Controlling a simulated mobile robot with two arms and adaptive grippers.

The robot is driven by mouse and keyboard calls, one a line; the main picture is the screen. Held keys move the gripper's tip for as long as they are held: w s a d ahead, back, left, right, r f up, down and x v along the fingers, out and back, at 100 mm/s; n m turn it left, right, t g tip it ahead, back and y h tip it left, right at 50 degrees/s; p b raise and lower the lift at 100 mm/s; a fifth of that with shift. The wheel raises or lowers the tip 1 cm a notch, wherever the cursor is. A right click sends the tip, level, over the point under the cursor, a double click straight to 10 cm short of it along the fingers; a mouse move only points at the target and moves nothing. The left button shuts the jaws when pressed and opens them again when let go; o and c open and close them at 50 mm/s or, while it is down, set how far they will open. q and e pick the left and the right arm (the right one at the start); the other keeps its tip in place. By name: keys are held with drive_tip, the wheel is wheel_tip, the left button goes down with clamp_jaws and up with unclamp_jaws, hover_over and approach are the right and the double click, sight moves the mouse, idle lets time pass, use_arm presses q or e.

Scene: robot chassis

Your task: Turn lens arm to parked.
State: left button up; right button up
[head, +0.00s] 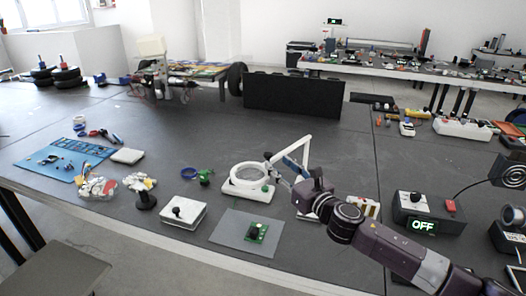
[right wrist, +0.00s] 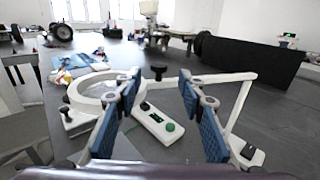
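The lens arm (head: 308,150) is a white jointed bar with a white ring lens (head: 248,174) at its left end. The ring sits over a white base with a green button; this base (right wrist: 158,122) shows clearly in the right wrist view. A black knob (right wrist: 158,72) stands on the bar near the ring. My right gripper (head: 283,167) is beside the bar in the head view. In the right wrist view its blue-padded fingers (right wrist: 160,82) are spread, with the knob beyond the gap between the tips. I cannot tell whether they touch the bar. My left gripper is not in view.
A control box reading OFF (head: 425,226) stands right. A black panel (head: 293,96) stands behind. Dark table between lens and panel is clear.

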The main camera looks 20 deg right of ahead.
sight(270, 157)
drive_tip(key=shift+p+x, duration=0.5)
drive_tip(key=shift+x, duration=2.8)
drive_tip(key=shift+a+r, duration=0.1)
drive_tip(key=shift+r, duration=0.05)
drive_tip(key=shift+w, duration=0.1)
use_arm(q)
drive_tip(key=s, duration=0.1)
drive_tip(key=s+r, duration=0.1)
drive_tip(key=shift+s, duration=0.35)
use_arm(e)
clamp_jaws()
